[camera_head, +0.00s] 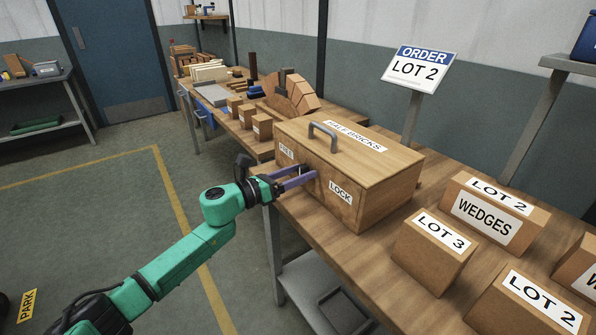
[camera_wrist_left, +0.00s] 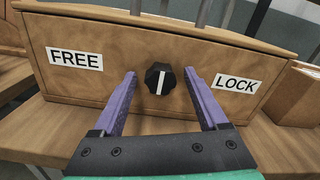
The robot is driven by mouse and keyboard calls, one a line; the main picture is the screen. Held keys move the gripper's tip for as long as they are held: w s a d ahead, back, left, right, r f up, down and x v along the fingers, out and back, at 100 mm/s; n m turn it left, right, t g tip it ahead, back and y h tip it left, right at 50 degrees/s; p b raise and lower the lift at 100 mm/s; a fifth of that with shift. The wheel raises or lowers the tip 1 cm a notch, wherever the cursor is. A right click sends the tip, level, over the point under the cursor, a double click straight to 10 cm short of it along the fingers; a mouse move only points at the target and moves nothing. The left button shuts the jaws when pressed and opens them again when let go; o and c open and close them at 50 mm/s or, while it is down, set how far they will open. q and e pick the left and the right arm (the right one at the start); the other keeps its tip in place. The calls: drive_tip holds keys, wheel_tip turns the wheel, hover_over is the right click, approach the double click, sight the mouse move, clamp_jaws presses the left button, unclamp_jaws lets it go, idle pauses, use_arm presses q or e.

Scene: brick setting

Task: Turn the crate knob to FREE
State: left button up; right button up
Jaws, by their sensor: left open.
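The wooden crate (camera_head: 374,192) labelled HALF BRICKS stands on the workbench, its lid shut, with a grey handle (camera_head: 323,133) on top. In the left wrist view its front (camera_wrist_left: 115,88) carries a FREE label (camera_wrist_left: 75,58) at left and a LOCK label (camera_wrist_left: 237,84) at right. Between them is a black knob (camera_wrist_left: 160,78) with a white line standing about upright, pointing at neither label. My left gripper (camera_head: 312,176) is open, its purple fingers at either side of the knob and apart from it. In the head view the gripper hides most of the knob. My right gripper is out of view.
Cardboard boxes marked LOT 3 (camera_head: 435,247) and WEDGES (camera_head: 492,219) stand right of the crate. Small boxes (camera_head: 262,126) and a brick arch (camera_head: 291,95) stand behind it. An ORDER LOT 2 sign (camera_head: 418,69) rises beyond.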

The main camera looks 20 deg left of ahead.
use_arm(q)
clamp_jaws()
drive_tip(key=shift+n, duration=0.4)
drive_tip(key=n+p, duration=0.1)
drive_tip(key=n, duration=0.2)
drive_tip(key=shift+r+n, duration=0.15)
drive_tip(key=shift+n, duration=0.15)
drive_tip(key=n+p, duration=0.2)
drive_tip(key=n, duration=0.2)
drive_tip(key=shift+n, duration=0.3)
drive_tip(key=n+p, duration=0.2)
drive_tip(key=n, duration=0.2)
drive_tip(key=shift+n+p, duration=0.3)
drive_tip(key=shift+p, duration=0.1)
drive_tip(key=shift+a+n+p, duration=0.1)
drive_tip(key=shift+n+p, duration=0.75)
drive_tip(key=shift+n, duration=0.95)
drive_tip(key=shift+f, duration=0.2)
